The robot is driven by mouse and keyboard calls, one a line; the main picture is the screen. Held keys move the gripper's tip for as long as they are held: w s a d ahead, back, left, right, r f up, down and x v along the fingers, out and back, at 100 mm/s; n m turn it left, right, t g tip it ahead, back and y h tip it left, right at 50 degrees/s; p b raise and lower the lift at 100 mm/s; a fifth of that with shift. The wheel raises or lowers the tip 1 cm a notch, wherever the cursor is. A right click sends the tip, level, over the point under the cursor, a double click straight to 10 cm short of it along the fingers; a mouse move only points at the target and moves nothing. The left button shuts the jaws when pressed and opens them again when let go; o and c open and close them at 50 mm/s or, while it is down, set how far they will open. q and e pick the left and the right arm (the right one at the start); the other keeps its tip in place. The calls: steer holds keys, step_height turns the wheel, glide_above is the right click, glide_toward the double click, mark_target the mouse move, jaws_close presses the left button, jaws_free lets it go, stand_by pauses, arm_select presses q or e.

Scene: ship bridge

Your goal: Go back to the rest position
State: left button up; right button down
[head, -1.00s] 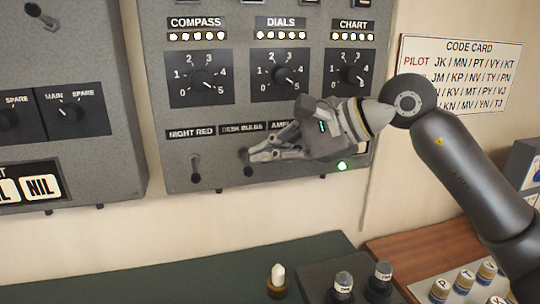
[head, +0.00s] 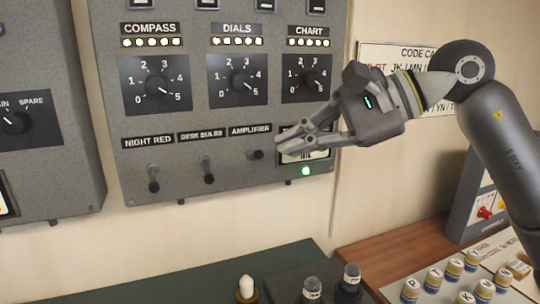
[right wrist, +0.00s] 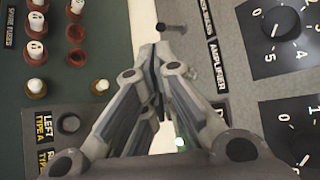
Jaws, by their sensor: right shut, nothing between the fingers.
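My right gripper (head: 284,152) is shut and empty. In the head view it comes in from the right, in front of the lower right part of the grey switch panel (head: 228,185), with its fingertips just right of the amplifier switch (head: 255,154). The fingers partly cover a small label plate beside that switch. In the right wrist view the closed fingertips (right wrist: 158,62) meet near the middle, with the amplifier label (right wrist: 217,66) to their right. My left gripper is not in view.
The panel carries three dials, with the chart dial (head: 306,80) nearest my arm, and a lit green lamp (head: 306,171). A code card (head: 372,54) hangs behind my arm. Below are a green desk top (head: 190,282) and several plugs (head: 453,268) at the lower right.

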steer(key=shift+v, duration=0.85)
steer(key=shift+f, duration=0.1)
